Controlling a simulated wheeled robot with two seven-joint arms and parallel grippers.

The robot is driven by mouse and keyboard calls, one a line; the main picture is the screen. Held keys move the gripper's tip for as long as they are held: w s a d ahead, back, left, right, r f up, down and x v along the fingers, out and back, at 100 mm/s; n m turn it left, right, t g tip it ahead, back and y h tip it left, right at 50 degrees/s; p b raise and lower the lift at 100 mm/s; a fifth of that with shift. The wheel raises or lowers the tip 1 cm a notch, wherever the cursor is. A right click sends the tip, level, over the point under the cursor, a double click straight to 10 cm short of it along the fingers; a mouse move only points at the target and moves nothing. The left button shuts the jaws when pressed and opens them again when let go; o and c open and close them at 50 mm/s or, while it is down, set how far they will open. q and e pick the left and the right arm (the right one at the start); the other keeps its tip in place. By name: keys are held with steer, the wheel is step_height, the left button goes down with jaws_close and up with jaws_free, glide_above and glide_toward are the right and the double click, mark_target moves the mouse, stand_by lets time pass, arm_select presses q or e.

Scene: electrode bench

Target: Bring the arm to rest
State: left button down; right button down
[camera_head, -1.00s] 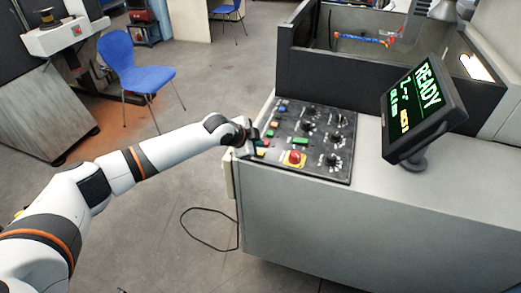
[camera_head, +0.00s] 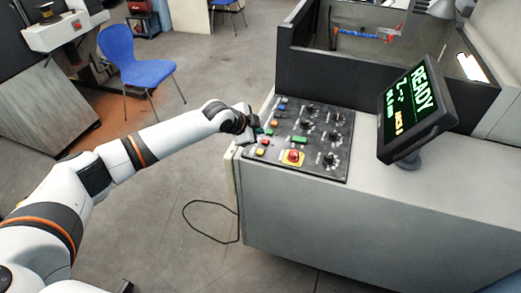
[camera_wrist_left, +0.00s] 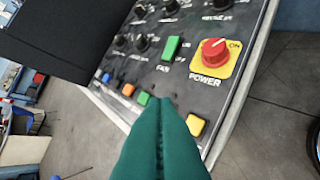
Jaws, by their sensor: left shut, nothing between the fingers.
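My left arm comes in from the left, and its gripper (camera_head: 256,131) is over the left edge of the black control panel (camera_head: 330,163). In the left wrist view its green fingertips (camera_wrist_left: 160,105) are pressed together, shut and empty. They cover part of the button row. The red power knob (camera_wrist_left: 214,50) on its yellow plate is at upper right there, and the green fan button (camera_wrist_left: 172,48) is left of it. I cannot tell whether the fingertips touch the panel. My right gripper does not show.
A tilted monitor (camera_head: 416,107) reading READY stands on the bench (camera_head: 400,200), right of the panel. A dark-walled enclosure (camera_head: 350,85) is behind. A blue chair (camera_head: 150,72) stands on the floor at left. A black cable (camera_head: 205,203) loops on the open floor before the bench.

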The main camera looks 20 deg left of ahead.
arm_select(q)
steer(key=s+d+f+n+g, duration=0.1)
steer(key=s+d+f, duration=0.2)
steer(key=s+d, duration=0.3)
steer(key=s+d+f+n+g+h, duration=0.1)
steer(key=s+d+f, duration=0.2)
steer(key=s, duration=0.5)
steer(key=s+d+f+g, duration=0.1)
steer(key=s+d+f, duration=0.1)
steer(key=s+d, duration=0.4)
steer(key=s+a+n+g+y, duration=0.1)
steer(key=s+a+n+y, duration=0.1)
steer(key=s+a+n, duration=0.55)
steer(key=s+a+n+g+y, duration=0.1)
steer(key=s+a+n+y, duration=0.2)
steer(key=s+a, duration=0.85)
steer(key=s+d+f+b, duration=0.1)
steer(key=s+d+f, duration=0.1)
steer(key=f, duration=1.1)
steer(key=s+d+f+b, duration=0.1)
steer(key=d+f+b, duration=0.1)
steer(key=f, duration=1.2)
steer(key=s+a+f+g+b, duration=0.2)
steer(key=s+a+f, duration=0.1)
steer(key=s+f, duration=1.4)
step_height(320, 180, down, 4)
steer(key=shift+s+r+m, duration=0.15)
steer(key=shift+s+m, duration=0.1)
steer(key=shift+m, duration=0.1)
